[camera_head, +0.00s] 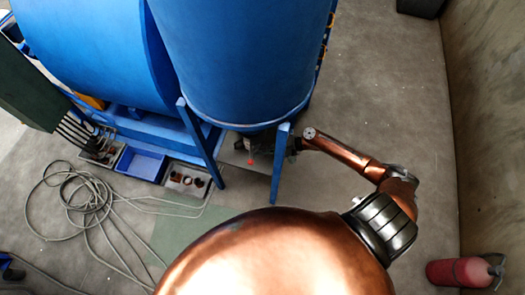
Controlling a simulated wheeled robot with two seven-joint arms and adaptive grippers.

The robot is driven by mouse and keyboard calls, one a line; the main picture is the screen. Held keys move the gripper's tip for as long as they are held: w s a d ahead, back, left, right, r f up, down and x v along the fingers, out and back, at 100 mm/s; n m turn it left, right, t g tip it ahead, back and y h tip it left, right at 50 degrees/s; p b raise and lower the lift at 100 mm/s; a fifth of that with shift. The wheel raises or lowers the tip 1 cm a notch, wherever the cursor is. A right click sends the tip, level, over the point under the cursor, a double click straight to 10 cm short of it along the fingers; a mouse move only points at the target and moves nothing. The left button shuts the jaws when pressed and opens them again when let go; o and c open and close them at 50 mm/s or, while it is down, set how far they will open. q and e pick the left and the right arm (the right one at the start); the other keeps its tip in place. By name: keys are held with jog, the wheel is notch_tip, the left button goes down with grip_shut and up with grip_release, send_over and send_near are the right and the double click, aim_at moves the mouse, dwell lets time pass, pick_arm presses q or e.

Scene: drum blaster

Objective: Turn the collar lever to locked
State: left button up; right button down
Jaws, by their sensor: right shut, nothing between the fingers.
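The blue upright vessel (240,60) stands on blue legs at the top centre, with dark fittings under its bottom end. A small red-orange knob (250,161) shows below it, between the legs. I cannot tell for sure whether this knob is on the collar lever; the collar itself is hidden or too small to make out. My copper right arm reaches in from the right. My right gripper (288,146) is shut and empty, right of the knob, partly hidden by a blue leg (280,165). Contact with the lever cannot be made out. My left gripper is not in view.
A large blue drum (95,45) lies at the upper left. A blue bin (140,163) and a parts tray (187,180) stand left of the legs. A coiled hose (90,200) lies on the floor. A red extinguisher (460,272) lies lower right.

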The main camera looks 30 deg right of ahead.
jog(key=p+v, duration=0.2)
jog(key=v, duration=1)
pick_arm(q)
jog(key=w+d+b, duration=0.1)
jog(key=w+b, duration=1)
pick_arm(e)
notch_tip(320, 180, down, 7)
jog(key=s+d+m+t+y, duration=0.1)
jog(key=d+m+t+y, duration=0.2)
jog(key=m, duration=1.4)
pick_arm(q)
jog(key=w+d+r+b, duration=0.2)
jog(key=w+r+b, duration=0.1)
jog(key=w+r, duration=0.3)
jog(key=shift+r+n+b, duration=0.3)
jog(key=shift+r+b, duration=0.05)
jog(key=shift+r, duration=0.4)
pick_arm(e)
jog(key=w+a+g+y, duration=0.1)
jog(key=w+a, duration=0.6)
jog(key=a, duration=0.5)
jog(key=shift+w+m, duration=0.15)
jog(key=shift+m, duration=0.15)
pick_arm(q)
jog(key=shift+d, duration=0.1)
